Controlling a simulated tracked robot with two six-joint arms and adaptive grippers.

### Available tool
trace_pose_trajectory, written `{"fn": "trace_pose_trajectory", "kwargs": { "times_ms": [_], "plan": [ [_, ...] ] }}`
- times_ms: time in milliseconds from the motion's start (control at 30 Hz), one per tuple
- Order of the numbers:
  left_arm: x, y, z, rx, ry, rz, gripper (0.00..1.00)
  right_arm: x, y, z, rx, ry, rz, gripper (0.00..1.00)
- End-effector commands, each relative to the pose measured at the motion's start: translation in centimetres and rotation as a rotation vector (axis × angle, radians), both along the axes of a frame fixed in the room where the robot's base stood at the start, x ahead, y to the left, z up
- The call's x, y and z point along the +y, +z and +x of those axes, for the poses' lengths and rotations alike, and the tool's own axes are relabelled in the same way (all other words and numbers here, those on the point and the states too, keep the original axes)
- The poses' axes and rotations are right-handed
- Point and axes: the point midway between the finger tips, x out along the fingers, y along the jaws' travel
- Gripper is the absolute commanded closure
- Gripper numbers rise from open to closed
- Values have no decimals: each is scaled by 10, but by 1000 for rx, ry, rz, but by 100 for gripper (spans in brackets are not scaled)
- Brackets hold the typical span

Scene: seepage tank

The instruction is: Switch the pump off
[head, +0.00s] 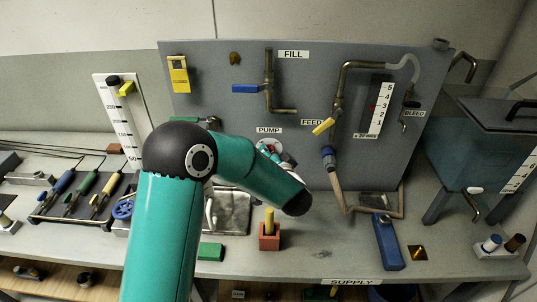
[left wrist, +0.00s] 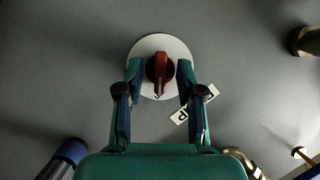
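The pump switch is a red knob (left wrist: 159,72) on a round white plate (left wrist: 159,43) on the grey panel. A small pale mark shows at the knob's lower end in the left wrist view. My left gripper (left wrist: 159,70) is open, with one finger on each side of the knob and a visible gap on both sides. In the head view the switch plate (head: 270,143) shows just under the PUMP label (head: 269,130), mostly hidden behind my left arm and gripper. My right gripper is in neither view.
Above the switch are the FILL pipe and its blue-handled valve (head: 247,88). The yellow FEED valve handle (head: 323,127) and a pipe are to the right. On the bench below stand a red block with a yellow peg (head: 269,238) and a blue block (head: 388,243).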

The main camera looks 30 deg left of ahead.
Motion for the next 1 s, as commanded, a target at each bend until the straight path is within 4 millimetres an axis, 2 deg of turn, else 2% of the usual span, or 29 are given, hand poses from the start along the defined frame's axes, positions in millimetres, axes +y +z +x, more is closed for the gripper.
{"fn": "trace_pose_trajectory", "kwargs": {
  "times_ms": [33, 200, 333, 367, 667, 1000],
  "plan": [
    [0, 0, 0, 0, 0, 0, 72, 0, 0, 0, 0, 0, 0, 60],
    [0, 0, 0, 0, 0, 0, 100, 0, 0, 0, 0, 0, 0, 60],
    [-1, 0, 0, 0, -1, -1, 100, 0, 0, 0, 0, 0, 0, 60],
    [8, 0, -2, 0, 5, -1, 100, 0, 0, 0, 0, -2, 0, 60],
    [1, 0, -1, -18, 2, -31, 100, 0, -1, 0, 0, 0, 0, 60],
    [1, 1, -2, -121, 1, -200, 100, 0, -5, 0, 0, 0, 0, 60]
  ]
}}
